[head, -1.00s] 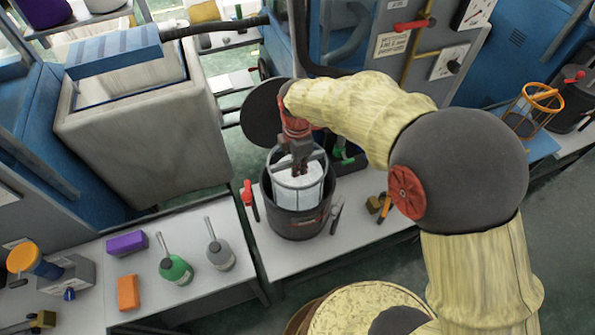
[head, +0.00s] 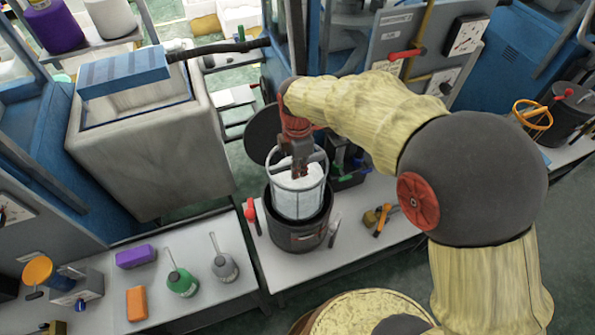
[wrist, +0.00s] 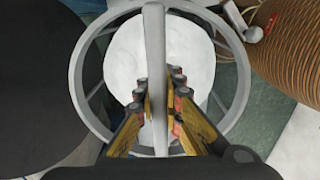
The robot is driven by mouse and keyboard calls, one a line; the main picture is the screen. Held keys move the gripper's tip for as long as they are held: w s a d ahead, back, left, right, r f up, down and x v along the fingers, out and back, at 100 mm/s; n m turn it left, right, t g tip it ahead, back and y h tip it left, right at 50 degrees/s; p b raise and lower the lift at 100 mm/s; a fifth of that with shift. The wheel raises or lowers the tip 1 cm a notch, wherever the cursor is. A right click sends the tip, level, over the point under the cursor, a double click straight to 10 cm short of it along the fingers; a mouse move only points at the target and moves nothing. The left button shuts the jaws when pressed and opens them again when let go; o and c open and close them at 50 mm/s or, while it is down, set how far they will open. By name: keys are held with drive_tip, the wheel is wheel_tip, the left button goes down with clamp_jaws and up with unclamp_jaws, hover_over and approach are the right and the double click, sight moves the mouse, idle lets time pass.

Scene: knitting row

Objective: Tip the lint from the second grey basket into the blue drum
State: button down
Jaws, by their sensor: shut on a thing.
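My gripper (head: 299,168) points down and is shut on the crossbar of a grey basket (head: 299,200). The basket is an open frame with a round rim and white lint (head: 290,182) inside. It hangs upright, its upper part above the mouth of a dark pot (head: 298,237) and its lower part still inside. In the wrist view the grey bar (wrist: 154,50) runs between my two fingers (wrist: 157,100), with the white lint (wrist: 125,55) under it. I cannot make out a blue drum for certain.
A dark round lid (head: 262,133) stands behind the pot. A large grey tub (head: 150,150) with a blue top is behind.

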drive_tip(key=shift+r+p, duration=4.2)
drive_tip(key=shift+r, duration=2.25)
drive_tip(key=shift+f, duration=0.1)
